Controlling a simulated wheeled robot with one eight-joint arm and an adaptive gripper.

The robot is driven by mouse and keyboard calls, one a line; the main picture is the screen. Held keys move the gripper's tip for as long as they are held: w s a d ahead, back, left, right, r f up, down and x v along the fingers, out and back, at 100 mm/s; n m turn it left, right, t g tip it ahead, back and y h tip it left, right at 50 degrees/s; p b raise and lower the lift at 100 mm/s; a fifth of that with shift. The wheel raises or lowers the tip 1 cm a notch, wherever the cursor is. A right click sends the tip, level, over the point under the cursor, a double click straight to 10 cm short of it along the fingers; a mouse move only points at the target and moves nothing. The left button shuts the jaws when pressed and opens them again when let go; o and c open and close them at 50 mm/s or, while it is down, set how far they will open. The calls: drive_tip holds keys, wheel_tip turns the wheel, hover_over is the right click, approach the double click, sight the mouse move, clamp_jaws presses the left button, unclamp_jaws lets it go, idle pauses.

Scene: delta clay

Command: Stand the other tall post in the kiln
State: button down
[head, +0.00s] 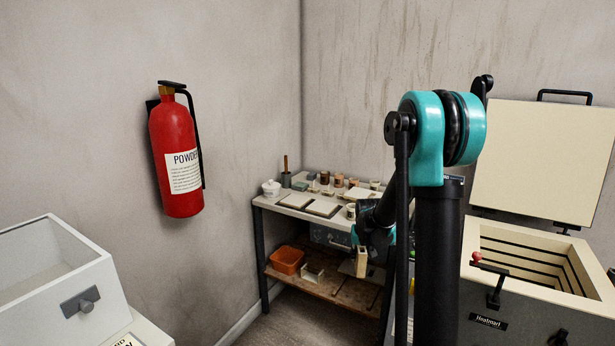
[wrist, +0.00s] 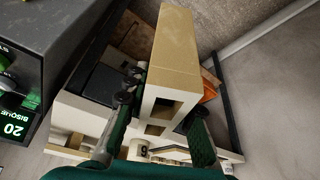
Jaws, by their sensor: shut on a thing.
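My gripper (wrist: 163,110) is shut on a tall cream post (wrist: 172,50). The post is a square block with square holes in its end, and it fills most of the gap between the two fingers in the wrist view. In the head view the post (head: 362,262) hangs below my gripper, in front of the shelf table and left of my arm's column. The kiln (head: 525,312) stands at the right with its cream lid (head: 543,160) raised. Its grooved inner walls show; its floor is hidden, so I cannot tell what stands inside.
The metal table (head: 270,205) in the corner holds jars and flat slabs. A dark controller (wrist: 20,95) shows in the wrist view.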

drive_tip(key=shift+s+d+f+n, duration=0.1)
drive_tip(key=shift+s+f+n, duration=0.1)
drive_tip(key=shift+f, duration=0.25)
drive_tip(key=shift+s+d+f+n, duration=0.1)
drive_tip(key=shift+s+f, duration=0.05)
drive_tip(key=shift+f, duration=0.25)
drive_tip(key=s+f, duration=0.5)
drive_tip(key=f, duration=0.2)
drive_tip(key=shift+s, duration=0.3)
